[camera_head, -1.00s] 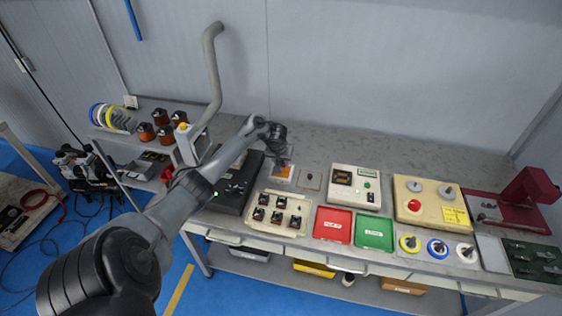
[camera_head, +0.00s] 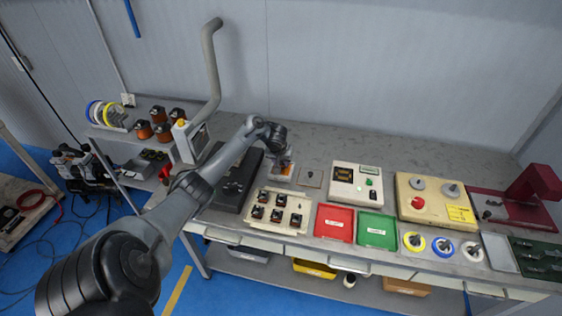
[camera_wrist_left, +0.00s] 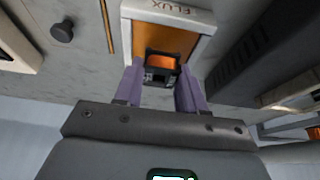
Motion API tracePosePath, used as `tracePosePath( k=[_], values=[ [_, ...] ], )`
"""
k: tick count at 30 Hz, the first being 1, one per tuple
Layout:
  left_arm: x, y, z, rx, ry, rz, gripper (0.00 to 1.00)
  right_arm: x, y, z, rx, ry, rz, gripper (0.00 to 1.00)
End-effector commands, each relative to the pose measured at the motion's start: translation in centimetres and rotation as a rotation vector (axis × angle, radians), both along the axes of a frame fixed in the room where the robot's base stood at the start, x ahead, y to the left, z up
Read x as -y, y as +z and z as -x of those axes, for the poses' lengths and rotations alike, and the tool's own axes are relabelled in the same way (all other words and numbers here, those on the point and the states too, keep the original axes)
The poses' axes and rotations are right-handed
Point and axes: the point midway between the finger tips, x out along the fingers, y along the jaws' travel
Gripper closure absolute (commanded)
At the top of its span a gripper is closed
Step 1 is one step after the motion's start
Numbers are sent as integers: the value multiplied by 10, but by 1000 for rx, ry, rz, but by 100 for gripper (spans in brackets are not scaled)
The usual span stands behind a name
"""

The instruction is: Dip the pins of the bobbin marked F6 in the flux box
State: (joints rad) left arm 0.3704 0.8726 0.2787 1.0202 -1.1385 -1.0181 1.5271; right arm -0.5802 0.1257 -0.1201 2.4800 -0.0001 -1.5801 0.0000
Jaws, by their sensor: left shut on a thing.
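My left gripper (camera_head: 285,163) is at the flux box (camera_head: 280,177), a white box with an orange inside behind the bobbin tray (camera_head: 250,221). In the left wrist view my left gripper (camera_wrist_left: 160,92) is shut on a small dark bobbin (camera_wrist_left: 161,74) with an orange middle. The bobbin lies in front of the orange opening of the flux box (camera_wrist_left: 190,15), whose rim reads FLUX. I cannot tell whether its pins touch the flux. No F6 mark is readable. My right gripper is not in view.
The tray holds several dark bobbins. A small plate with a dark knob (camera_head: 311,178) lies right of the flux box, then a cream meter unit (camera_head: 343,197). Red (camera_head: 334,222) and green (camera_head: 377,230) bins stand in front. A dark unit (camera_head: 236,180) stands left.

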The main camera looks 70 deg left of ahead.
Motion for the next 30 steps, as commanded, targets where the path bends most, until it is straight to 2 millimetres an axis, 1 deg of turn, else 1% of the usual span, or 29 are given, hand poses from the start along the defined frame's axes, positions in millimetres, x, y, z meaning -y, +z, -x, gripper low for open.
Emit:
tracePosePath(
  k=[21,30],
  values=[
    [0,-15,0,-1,-1,1,90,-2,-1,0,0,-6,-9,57],
    [0,-16,0,0,0,0,90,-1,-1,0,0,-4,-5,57]
  ],
)
